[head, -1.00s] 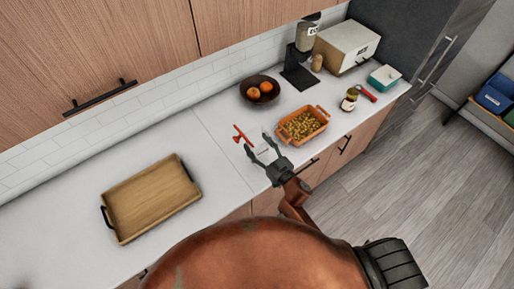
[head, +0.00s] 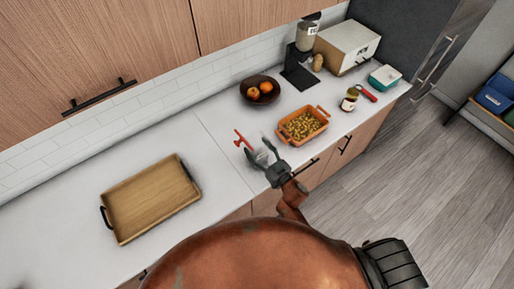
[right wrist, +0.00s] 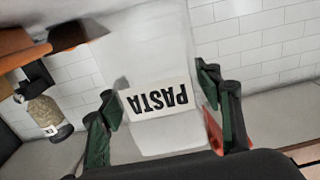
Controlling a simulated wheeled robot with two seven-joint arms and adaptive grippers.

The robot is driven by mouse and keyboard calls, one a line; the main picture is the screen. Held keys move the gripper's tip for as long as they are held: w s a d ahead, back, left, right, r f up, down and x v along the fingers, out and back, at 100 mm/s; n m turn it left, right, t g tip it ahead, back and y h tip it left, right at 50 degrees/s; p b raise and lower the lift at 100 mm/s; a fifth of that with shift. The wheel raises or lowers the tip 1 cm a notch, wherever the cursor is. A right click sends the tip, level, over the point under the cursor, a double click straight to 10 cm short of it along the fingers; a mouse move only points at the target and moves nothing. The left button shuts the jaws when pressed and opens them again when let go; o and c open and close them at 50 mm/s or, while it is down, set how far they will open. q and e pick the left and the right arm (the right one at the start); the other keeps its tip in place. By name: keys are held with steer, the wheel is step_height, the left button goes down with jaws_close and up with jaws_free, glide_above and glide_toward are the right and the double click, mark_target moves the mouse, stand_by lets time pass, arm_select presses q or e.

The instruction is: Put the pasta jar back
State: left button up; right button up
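The pasta jar (right wrist: 160,65) is a clear, whitish container with an upside-down PASTA label in the right wrist view. It stands between the fingers of my right gripper (right wrist: 158,92), with a finger pad against each side. In the head view the right gripper (head: 263,158) is over the counter's front part, and the see-through jar is barely visible between its fingers. The jar's ends are not clearly seen. My left gripper is not in view.
A red tool (head: 242,139) lies beside the right gripper. An orange dish of pasta (head: 303,125) is to its right, a fruit bowl (head: 260,90) behind. A wooden tray (head: 150,200) lies left. A dispenser (head: 300,60), bread box (head: 346,47) and sauce jar (head: 349,100) stand farther right.

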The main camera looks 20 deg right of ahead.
steer(key=o, duration=0.4)
steer(key=shift+r, duration=0.15)
steer(key=b+v, duration=0.1)
steer(key=v, duration=1.1)
steer(key=shift+r, duration=0.1)
